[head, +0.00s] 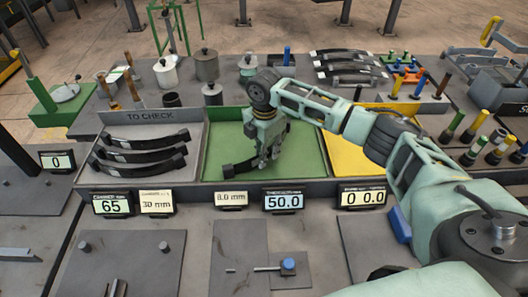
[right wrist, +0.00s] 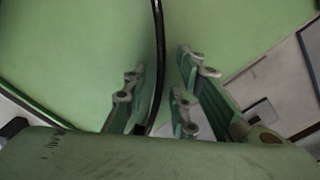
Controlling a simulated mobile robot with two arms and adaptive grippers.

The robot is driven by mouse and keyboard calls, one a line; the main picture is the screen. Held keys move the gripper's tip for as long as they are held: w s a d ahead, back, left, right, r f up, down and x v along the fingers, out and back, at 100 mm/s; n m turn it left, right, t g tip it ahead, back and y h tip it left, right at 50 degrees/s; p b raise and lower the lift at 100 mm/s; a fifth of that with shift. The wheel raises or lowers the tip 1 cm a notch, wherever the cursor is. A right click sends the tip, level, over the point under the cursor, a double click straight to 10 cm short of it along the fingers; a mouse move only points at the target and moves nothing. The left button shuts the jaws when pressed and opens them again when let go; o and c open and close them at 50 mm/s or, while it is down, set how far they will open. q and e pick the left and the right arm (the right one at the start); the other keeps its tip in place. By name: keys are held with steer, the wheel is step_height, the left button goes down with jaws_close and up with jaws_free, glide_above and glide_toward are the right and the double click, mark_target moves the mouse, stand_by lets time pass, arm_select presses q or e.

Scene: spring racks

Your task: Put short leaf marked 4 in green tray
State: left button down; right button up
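The green tray (head: 223,138) is the middle compartment of the front rack. My right gripper (head: 264,158) points down into it, low over its front half. A dark curved leaf (head: 240,168) is at the tray's front, partly hidden behind the gripper. In the right wrist view the leaf (right wrist: 158,50) shows edge-on as a thin dark strip between the fingers (right wrist: 160,95). The fingers stand apart, with a visible gap on each side of the strip. No mark 4 is readable on it. Whether it rests on the tray floor is unclear. My left gripper is not in view.
The "TO CHECK" tray (head: 110,128) at left holds several dark leaves (head: 140,147). A yellow tray (head: 345,153) adjoins at right, partly behind my arm. Number displays (head: 284,200) line the front edge. Pots (head: 207,65) and a rack of leaves (head: 348,67) stand behind.

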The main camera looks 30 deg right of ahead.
step_height(320, 180, up, 12)
steer(key=b, duration=0.2)
steer(key=shift+s+b, duration=0.15)
steer(key=shift+b, duration=0.2)
